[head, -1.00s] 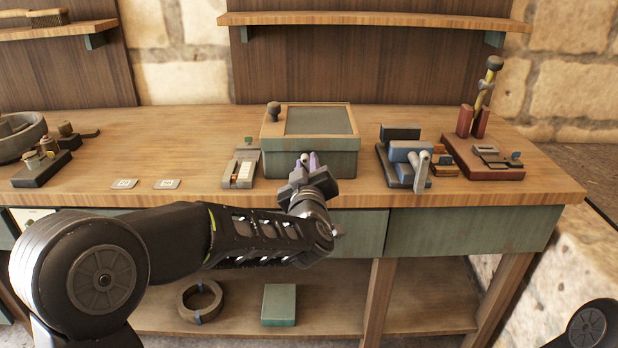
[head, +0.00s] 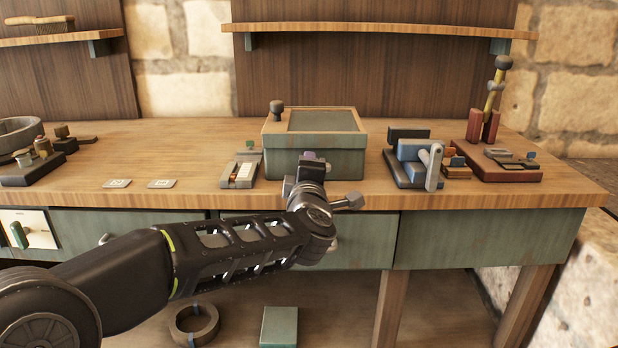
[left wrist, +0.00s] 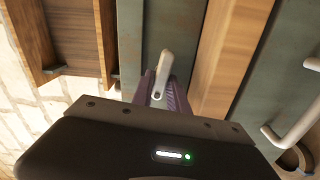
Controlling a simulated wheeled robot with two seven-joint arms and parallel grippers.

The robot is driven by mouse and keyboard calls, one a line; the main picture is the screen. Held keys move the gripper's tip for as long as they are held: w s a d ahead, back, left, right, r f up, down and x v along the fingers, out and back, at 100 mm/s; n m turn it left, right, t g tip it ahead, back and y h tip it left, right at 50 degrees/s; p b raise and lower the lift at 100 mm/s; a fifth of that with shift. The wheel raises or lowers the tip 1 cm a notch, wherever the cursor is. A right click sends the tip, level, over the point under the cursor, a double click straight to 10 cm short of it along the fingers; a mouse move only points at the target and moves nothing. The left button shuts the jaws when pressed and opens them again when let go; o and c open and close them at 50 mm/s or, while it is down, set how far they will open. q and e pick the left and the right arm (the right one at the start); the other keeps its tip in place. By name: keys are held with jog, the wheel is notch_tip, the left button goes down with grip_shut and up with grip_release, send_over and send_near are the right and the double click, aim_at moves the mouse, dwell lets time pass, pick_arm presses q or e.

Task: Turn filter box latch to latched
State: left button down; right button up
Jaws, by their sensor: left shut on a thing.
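The filter box (head: 330,163) is a green box with a wood-framed lid, standing at the back edge of the bench's front strip. My left gripper (head: 312,160) is at the lower middle of its front face. In the left wrist view the latch (left wrist: 166,66), a small pale metal lever, stands against the green box front (left wrist: 178,25). My left gripper (left wrist: 158,90) has its purple fingers on either side of the lever and is shut on it. In the head view the gripper hides the latch. My right gripper is out of view.
A grey and white block (head: 241,171) stands just left of the box. A blue device with a grey lever (head: 434,168) stands to the right. Two small tags (head: 161,184) lie on the bench at left. A drawer handle (left wrist: 296,122) shows below the bench edge.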

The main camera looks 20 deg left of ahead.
pick_arm(q)
jog(key=shift+f+n+b, duration=0.2)
jog(key=shift+n+b, duration=0.3)
jog(key=shift+n, duration=0.2)
jog(key=c, duration=1.4)
grip_release()
jog(key=shift+s+r, duration=0.1)
jog(key=shift+s, duration=0.05)
jog(key=p+v, duration=0.1)
jog(key=v, duration=0.6)
jog(key=shift+s+d, duration=0.15)
jog(key=shift+s, duration=0.1)
